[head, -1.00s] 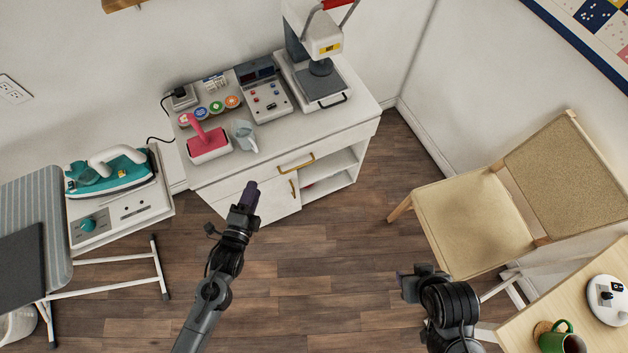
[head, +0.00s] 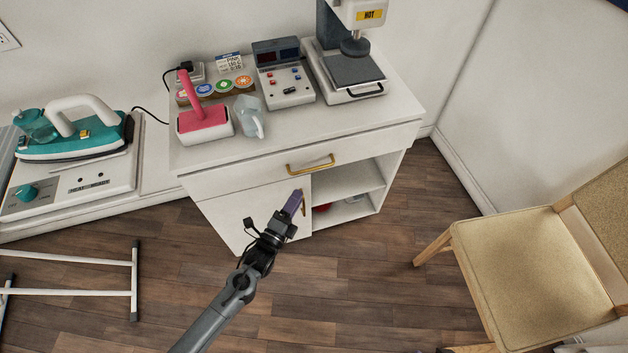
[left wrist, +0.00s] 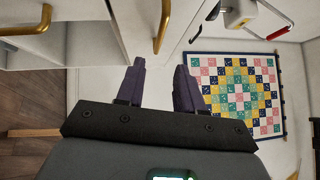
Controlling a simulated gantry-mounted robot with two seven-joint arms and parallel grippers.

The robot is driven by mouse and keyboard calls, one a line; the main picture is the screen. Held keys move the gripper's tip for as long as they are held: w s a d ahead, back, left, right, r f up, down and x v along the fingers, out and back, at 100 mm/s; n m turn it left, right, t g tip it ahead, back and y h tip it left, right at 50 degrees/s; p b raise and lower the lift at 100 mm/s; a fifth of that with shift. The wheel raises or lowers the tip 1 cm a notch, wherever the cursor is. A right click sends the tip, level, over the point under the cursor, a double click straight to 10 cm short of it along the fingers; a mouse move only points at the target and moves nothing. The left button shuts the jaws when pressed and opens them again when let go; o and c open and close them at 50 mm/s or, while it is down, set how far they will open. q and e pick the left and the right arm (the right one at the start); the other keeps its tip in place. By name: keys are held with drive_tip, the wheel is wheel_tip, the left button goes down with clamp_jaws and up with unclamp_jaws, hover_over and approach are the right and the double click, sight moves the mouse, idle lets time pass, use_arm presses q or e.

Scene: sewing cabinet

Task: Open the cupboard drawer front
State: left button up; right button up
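The white cabinet's wide top drawer front (head: 250,178) is closed flush and carries a brass handle (head: 311,165). The handle also shows in the left wrist view (left wrist: 162,28), ahead of the fingers. Below the drawer, at left, is a closed door (head: 243,214) with its own brass handle (left wrist: 30,22), partly covered by my fingers in the head view. My left gripper (head: 295,203) has purple fingers and appears in front of the door, below the drawer handle. The left wrist view shows its fingers (left wrist: 160,78) apart with nothing between them. Only a dark sliver, perhaps my right gripper, shows at the bottom edge.
The cabinet top holds a pink-topped press (head: 203,122), a clear jug (head: 249,117), a control box (head: 285,85) and a heat press (head: 350,75). An open shelf (head: 350,178) lies right of the door. A chair (head: 530,255) stands at right. Floor before the cabinet is clear.

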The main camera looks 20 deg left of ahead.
use_arm(q)
drive_tip(key=w+d+r+b, duration=0.1)
drive_tip(key=w+b, duration=0.2)
drive_tip(key=w, duration=0.7)
drive_tip(key=shift+w+d, duration=0.35)
drive_tip(key=shift+w, duration=0.05)
drive_tip(key=shift+r, duration=0.1)
clamp_jaws()
